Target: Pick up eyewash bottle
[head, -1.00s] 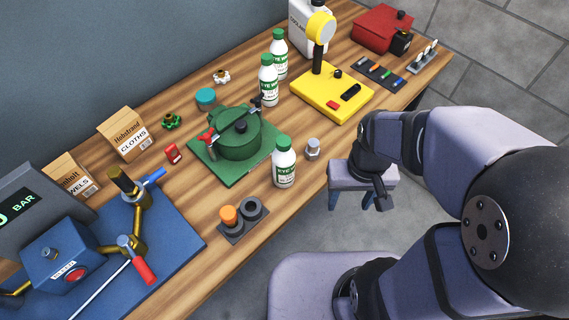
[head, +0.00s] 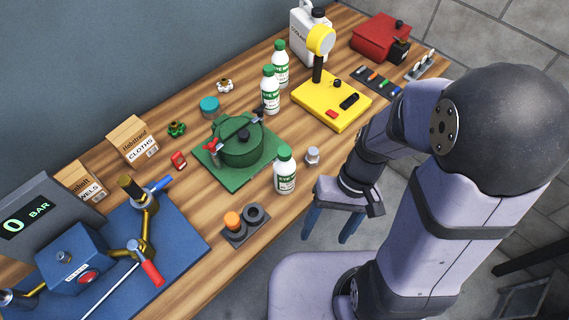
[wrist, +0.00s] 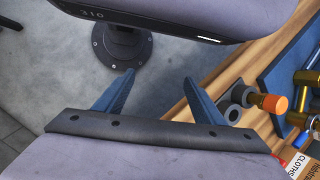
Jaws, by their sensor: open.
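Three white eyewash bottles with green caps stand upright on the wooden bench in the head view. The nearest bottle (head: 285,172) is by the front edge, right of the green pot. A second bottle (head: 270,92) and a third bottle (head: 281,66) stand farther back, behind the pot. My gripper (head: 326,236) is off the bench's front edge, over the floor, to the right of and below the nearest bottle in the picture. Its blue fingers point down, apart and empty. The wrist view also shows the open fingers (wrist: 159,78); no bottle is visible there.
A green pot (head: 238,148) on a green base sits left of the nearest bottle. A small metal bolt (head: 312,156) is close on its right. A dark holder with an orange plug (head: 233,222) lies nearer the front. A yellow device (head: 330,104) stands farther right.

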